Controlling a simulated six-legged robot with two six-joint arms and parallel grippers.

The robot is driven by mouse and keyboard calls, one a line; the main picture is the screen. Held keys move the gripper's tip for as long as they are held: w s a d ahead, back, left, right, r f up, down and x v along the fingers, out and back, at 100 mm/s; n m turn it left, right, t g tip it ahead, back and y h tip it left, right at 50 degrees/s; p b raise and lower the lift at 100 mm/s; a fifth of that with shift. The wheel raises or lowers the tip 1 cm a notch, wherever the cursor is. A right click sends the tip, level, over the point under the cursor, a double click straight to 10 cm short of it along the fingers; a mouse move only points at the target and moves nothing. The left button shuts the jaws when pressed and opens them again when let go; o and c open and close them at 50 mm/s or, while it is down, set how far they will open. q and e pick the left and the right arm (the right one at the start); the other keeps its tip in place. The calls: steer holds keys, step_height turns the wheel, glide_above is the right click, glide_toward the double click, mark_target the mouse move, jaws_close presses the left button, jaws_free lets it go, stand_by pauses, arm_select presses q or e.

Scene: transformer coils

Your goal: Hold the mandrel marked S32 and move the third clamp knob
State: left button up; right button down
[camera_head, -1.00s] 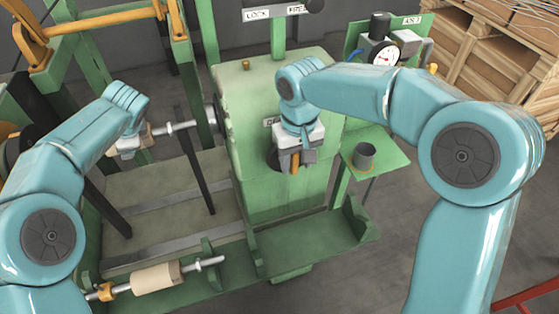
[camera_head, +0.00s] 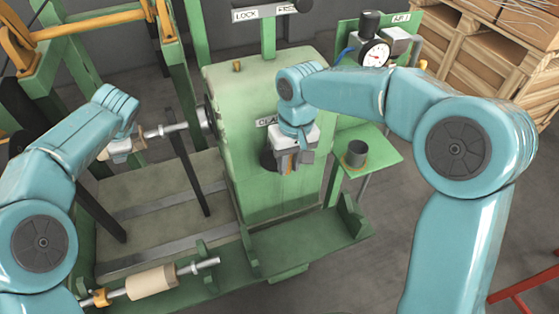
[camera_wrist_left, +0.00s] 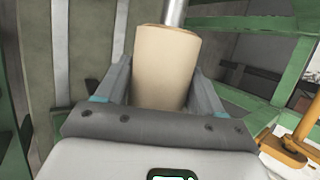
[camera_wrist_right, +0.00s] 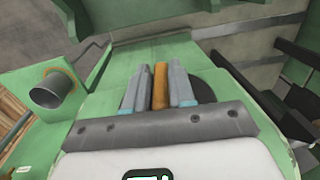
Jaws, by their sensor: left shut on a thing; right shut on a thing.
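A tan mandrel (camera_wrist_left: 165,60) with a steel shaft (camera_head: 175,128) sits between the fingers of my left gripper (camera_wrist_left: 163,85). In the head view this gripper (camera_head: 125,148) is at the left, with the shaft reaching toward the green cabinet. No S32 mark is readable. My right gripper (camera_head: 290,160) is at the cabinet's front, below a partly covered label beginning "CLA". In the right wrist view its fingers (camera_wrist_right: 160,88) are shut on an orange clamp knob bar (camera_wrist_right: 160,86), over a dark round disc (camera_wrist_right: 204,88).
Another tan mandrel (camera_head: 152,282) lies on the green front ledge. A grey cup (camera_head: 355,153) stands on a green side shelf (camera_head: 378,158), right of my right gripper. A dial gauge (camera_head: 376,54) is behind it. A dark upright bar (camera_head: 193,175) stands between my arms.

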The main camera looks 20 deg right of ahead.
steer(key=y, duration=0.5)
steer(key=shift+d+f, duration=0.1)
steer(key=shift+d, duration=0.2)
steer(key=y, duration=0.4)
steer(key=shift+f, duration=0.15)
steer(key=y, duration=0.5)
steer(key=shift+d+f+y, duration=0.1)
steer(key=shift+f+y, duration=0.05)
steer(key=shift+y, duration=2.15)
steer(key=c, duration=1)
jaws_free()
steer(key=shift+c, duration=0.2)
